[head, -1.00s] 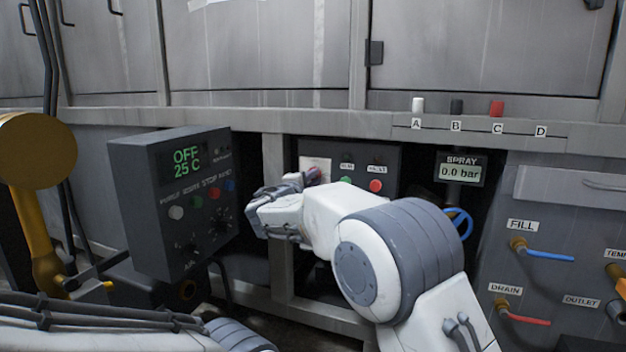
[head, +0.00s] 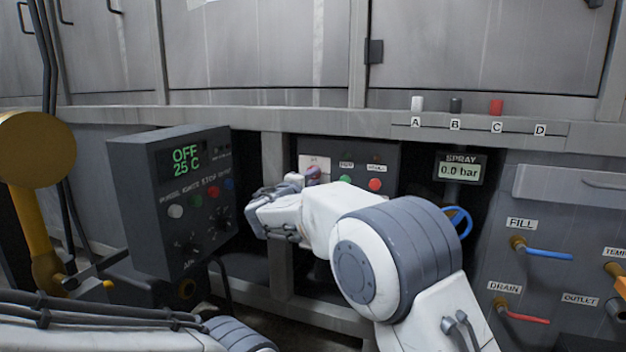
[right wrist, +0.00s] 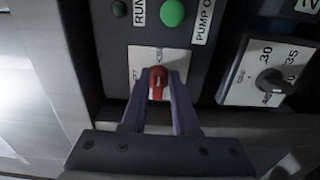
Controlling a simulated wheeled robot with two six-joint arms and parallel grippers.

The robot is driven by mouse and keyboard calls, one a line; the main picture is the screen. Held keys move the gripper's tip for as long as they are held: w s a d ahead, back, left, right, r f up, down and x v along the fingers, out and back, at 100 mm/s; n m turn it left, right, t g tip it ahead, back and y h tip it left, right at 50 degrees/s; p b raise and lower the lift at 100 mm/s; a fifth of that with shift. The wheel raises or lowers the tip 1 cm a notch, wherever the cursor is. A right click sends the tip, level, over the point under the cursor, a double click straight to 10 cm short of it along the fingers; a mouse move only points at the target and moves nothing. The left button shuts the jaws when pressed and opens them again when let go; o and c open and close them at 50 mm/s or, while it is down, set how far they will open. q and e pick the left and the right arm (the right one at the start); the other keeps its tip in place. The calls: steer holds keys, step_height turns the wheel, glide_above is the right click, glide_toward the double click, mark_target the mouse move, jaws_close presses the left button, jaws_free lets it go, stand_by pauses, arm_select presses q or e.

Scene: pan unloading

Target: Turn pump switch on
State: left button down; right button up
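The red pump switch knob (right wrist: 158,78) sits on a white plate (right wrist: 143,62) on a dark panel; the plate (head: 316,163) also shows in the head view, with the knob largely covered there. My right gripper (right wrist: 160,88) has its two purple-grey fingers on either side of the knob and looks shut on it. In the head view my right gripper (head: 300,183) reaches the left part of the panel. The knob's lettering is only partly readable. My left arm shows at the bottom left, but its gripper is out of view.
A control box (head: 145,200) reading OFF 25 C stands to the left, close to my right gripper. A spray display (head: 460,169) reads 0.0 bar.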

steer(key=shift+o, duration=0.6)
steer(key=p+v, duration=0.4)
steer(key=v, duration=0.6)
steer(key=shift+s, duration=0.25)
